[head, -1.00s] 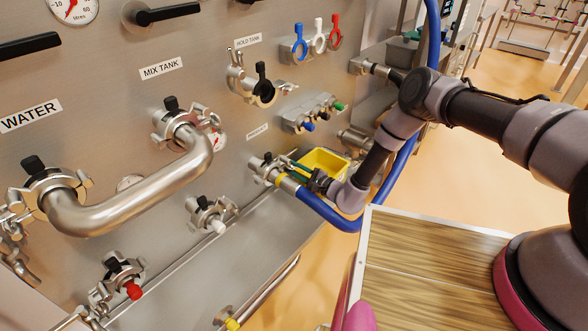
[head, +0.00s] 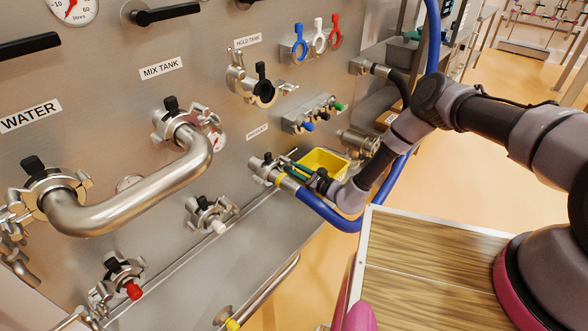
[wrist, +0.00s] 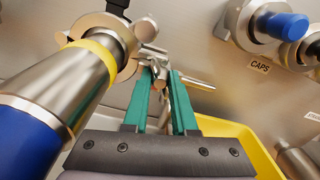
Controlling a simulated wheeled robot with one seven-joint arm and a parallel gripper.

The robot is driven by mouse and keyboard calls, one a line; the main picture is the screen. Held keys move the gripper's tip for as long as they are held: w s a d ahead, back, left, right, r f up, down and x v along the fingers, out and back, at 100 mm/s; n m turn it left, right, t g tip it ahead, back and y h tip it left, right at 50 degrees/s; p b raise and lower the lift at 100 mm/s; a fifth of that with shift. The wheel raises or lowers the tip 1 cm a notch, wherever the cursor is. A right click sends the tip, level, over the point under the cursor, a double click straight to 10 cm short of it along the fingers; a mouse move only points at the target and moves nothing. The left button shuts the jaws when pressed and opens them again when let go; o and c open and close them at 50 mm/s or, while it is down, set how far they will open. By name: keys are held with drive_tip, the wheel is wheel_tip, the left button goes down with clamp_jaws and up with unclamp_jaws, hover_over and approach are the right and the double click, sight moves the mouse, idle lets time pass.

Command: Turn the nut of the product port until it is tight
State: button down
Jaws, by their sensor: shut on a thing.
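The product port (head: 263,167) is a steel fitting on the panel below the PRODUCT label. A blue hose (head: 325,212) with a steel end and yellow ring is joined to it; the hose also shows at the left of the wrist view (wrist: 30,138). A clamp (wrist: 125,38) sits around this joint. Its small steel nut (wrist: 160,74) is at the clamp's right side. My gripper (head: 291,166) has green fingers, and in the wrist view they are shut on the nut (wrist: 160,85). The fingers partly hide the nut, so its tightness cannot be seen.
A yellow bin (head: 328,162) stands just behind my gripper. Capped fittings (wrist: 275,25) marked CAPS are on the panel at the upper right of the wrist view. A steel trough (head: 215,262) runs below the port. A wood-topped surface (head: 430,265) is at the front right.

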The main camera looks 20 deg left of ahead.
drive_tip(key=shift+w+a+r, duration=0.1)
drive_tip(key=shift+a+r, duration=0.15)
drive_tip(key=m, duration=0.7)
drive_tip(key=c, duration=0.9)
unclamp_jaws()
drive_tip(key=v, duration=0.9)
drive_tip(key=shift+d+f, duration=0.15)
drive_tip(key=shift+f, duration=0.05)
